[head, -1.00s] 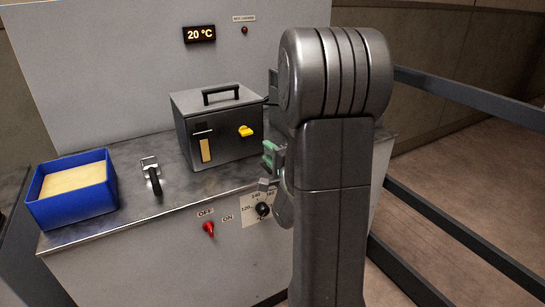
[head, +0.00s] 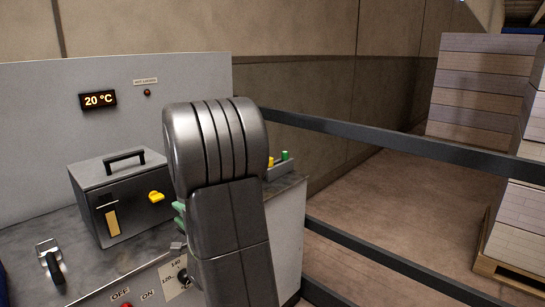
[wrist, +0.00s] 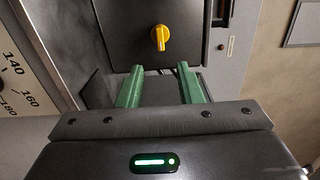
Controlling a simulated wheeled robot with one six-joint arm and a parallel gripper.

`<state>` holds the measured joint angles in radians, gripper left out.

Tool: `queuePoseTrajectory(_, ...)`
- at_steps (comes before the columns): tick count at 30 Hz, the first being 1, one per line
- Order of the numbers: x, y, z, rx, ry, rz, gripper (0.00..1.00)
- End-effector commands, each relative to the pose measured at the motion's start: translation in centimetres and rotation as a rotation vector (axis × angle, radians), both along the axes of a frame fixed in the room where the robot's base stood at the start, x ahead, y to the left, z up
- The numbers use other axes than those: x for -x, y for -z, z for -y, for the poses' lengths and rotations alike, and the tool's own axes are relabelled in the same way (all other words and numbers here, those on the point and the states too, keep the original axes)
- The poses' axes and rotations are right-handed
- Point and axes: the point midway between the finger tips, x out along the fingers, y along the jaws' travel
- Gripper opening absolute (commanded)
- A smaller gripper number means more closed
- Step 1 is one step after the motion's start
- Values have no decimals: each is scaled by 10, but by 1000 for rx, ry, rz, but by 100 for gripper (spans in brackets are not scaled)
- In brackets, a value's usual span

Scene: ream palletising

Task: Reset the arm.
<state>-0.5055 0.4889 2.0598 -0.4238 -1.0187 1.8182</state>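My gripper (wrist: 160,84) shows in the wrist view with its two green fingers apart and nothing between them. The fingers point towards a dark metal box with a yellow knob (wrist: 160,37). In the head view my gripper (head: 178,214) is mostly hidden behind my grey arm, with only a bit of green showing. It is to the right of the dark box (head: 118,196), over the bench's front edge. I cannot tell its exact distance from the box.
A small holder with yellow and green pieces (head: 280,166) stands behind my arm. Dark rails (head: 390,135) run right, before stacked reams (head: 490,85) on pallets.

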Motion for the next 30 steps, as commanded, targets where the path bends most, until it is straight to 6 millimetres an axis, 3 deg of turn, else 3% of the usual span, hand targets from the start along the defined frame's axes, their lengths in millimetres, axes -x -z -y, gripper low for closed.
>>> queuePoseTrajectory(6, -29, 0, -35, -1, -3, 1, 33)
queuePoseTrajectory(15, -61, 0, -73, -2, -2, 1, 33)
queuePoseTrajectory(20, -69, 0, -82, -1, -1, 1, 33)
queuePoseTrajectory(30, -69, -1, -81, 12, -1, 15, 33)
